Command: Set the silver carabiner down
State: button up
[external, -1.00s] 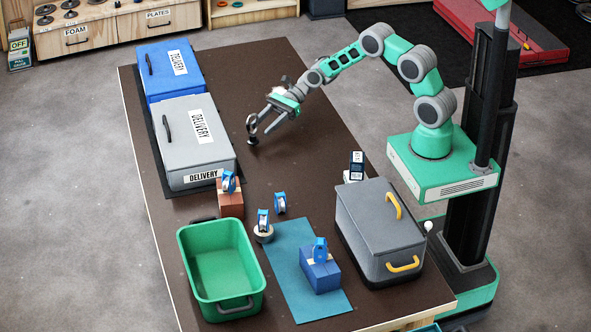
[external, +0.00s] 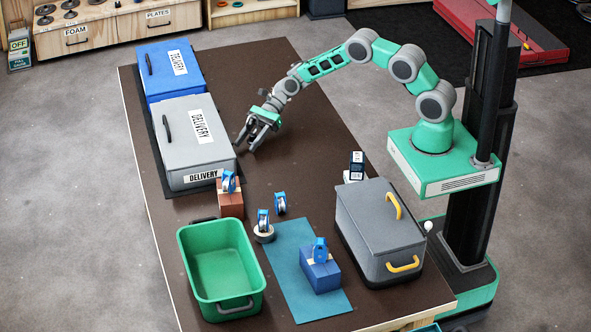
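My gripper (external: 249,143) is low over the far middle of the brown table (external: 300,160), just right of the grey delivery box. Its fingers point down and toward the left front, with their tips close to the table top. I cannot make out the silver carabiner clearly now. It may be between the fingers or hidden by them. At this size I cannot tell whether the fingers are open or shut on it.
The grey delivery box (external: 188,150) and blue box (external: 165,68) line the left edge. A green bin (external: 192,270), blue-tagged items on blocks, a blue mat (external: 290,244) and a grey lidded box (external: 372,225) stand nearer. Table right of my gripper is clear.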

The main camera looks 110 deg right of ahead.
grip_shut()
dwell(1.2)
